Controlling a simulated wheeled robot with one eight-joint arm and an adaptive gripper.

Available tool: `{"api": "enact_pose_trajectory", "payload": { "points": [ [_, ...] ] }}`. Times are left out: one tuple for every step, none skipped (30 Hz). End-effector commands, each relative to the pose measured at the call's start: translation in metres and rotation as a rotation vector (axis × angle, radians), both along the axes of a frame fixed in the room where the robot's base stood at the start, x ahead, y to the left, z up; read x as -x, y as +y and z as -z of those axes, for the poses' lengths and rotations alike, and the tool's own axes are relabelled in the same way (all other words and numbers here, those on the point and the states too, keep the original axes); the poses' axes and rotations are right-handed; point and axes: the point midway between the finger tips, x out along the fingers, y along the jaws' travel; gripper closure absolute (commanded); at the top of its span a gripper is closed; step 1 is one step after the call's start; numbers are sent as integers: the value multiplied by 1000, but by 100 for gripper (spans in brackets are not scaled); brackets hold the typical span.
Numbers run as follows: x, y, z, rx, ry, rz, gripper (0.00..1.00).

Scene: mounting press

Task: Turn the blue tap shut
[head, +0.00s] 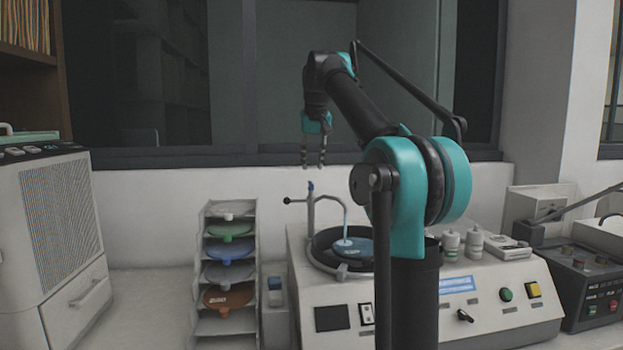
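The tap (310,212) is a grey post with a curved spout on the machine in the middle of the head view. A small blue piece (310,186) sits at the top of its post, and a dark lever with a round black knob (287,200) sticks out to the left. A pale stream of water (345,222) runs from the spout onto a blue disc (352,247) in the round bowl. My gripper (313,164) points down above the tap, apart from it in the picture. Its two fingers are spread with nothing between them.
The polishing machine (335,290) has buttons and a switch on its front. White bottles (462,243) stand on its right side. A rack of coloured discs (228,268) stands left, beside a large grey unit (60,230). My arm hides part of the machine.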

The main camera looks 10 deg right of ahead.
Motion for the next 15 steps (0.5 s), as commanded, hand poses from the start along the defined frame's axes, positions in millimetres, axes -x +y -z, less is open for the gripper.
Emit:
{"api": "enact_pose_trajectory", "payload": {
  "points": [
    [-4,0,9,0,0,0,70],
    [-6,0,14,0,0,0,70],
    [-9,0,21,0,0,0,70],
    [-11,0,26,0,0,0,70],
    [-12,0,30,0,0,0,70],
    [-15,0,36,0,0,0,70],
    [-16,0,39,0,0,0,70],
    [-18,0,42,0,0,0,70],
    [-19,0,46,0,0,0,70],
    [-20,0,49,0,0,0,70],
    [-21,0,51,0,0,0,70],
    [-22,0,53,0,0,0,70],
    [-22,0,54,0,0,0,70],
    [-23,0,55,0,0,0,70],
    [-23,0,56,0,0,0,70]
  ]
}}
